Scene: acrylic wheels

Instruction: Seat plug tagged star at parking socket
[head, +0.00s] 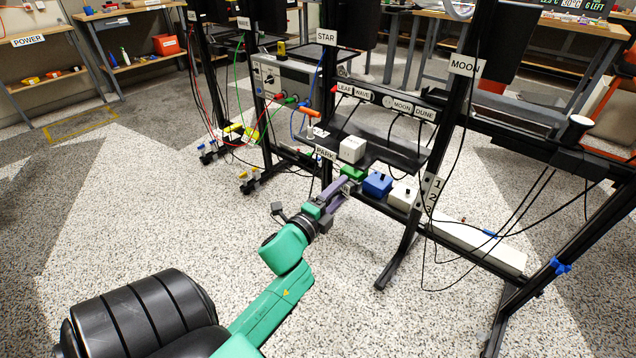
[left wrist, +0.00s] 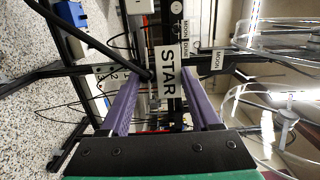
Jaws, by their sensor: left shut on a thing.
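My left gripper (head: 342,187) has purple fingers and reaches in to the lower front of the rack. In the left wrist view the gripper (left wrist: 160,80) is shut on the plug, whose white tag reading STAR (left wrist: 168,68) faces the camera between the fingers. The tag hides most of the plug. A white PARK label (head: 325,153) is on the shelf edge, just above and left of the gripper. The parking socket itself I cannot make out clearly. My right gripper is not in view.
A green block (head: 352,173), a blue box (head: 377,184) and a white box (head: 402,196) sit in a row by the gripper. Black cables hang at the right. The speckled floor in front is clear.

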